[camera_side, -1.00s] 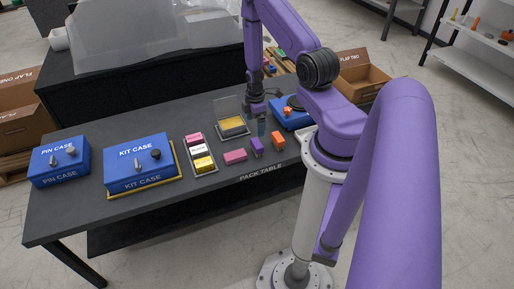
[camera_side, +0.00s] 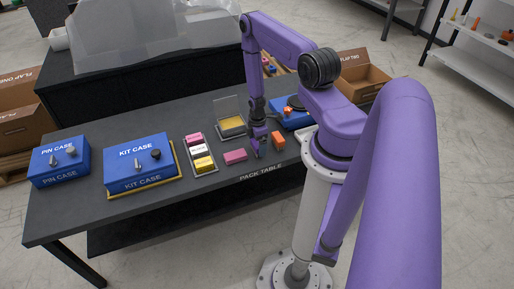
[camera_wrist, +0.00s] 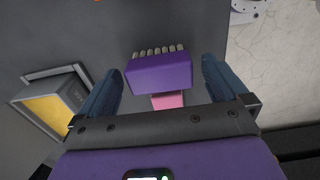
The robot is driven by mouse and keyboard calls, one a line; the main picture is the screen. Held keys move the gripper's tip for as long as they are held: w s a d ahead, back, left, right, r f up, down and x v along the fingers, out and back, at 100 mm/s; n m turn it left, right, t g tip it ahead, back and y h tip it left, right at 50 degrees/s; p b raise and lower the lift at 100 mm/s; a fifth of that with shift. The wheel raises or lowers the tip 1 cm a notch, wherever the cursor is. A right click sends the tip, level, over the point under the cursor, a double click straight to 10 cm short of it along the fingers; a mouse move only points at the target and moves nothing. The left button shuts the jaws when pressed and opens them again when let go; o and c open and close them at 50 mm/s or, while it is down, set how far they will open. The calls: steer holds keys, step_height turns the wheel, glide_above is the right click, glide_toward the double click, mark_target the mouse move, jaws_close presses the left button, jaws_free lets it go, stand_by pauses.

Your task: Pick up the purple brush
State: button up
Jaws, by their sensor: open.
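The purple brush (camera_wrist: 160,74) is a purple block with a row of grey bristle tufts along one edge. It lies on the dark pack table (camera_side: 88,210). In the wrist view it sits between the two fingers of my gripper (camera_wrist: 163,66), with a gap on each side. My gripper is open and empty. In the side view my gripper (camera_side: 257,150) is low over the table at the brush, which it largely hides.
A pink block (camera_side: 235,156) lies just left of the brush and an orange block (camera_side: 278,140) just right. A yellow-lined open case (camera_side: 232,126) stands behind. A tray (camera_side: 198,153) of coloured blocks and the blue kit case (camera_side: 139,167) stand further left.

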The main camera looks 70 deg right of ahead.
mark_target(257, 143)
steer(key=shift+f, duration=0.95)
steer(key=c, duration=1)
steer(key=shift+r, duration=0.15)
steer(key=shift+r, duration=4.9)
steer(key=shift+o, duration=1.4)
steer(key=shift+c, duration=0.7)
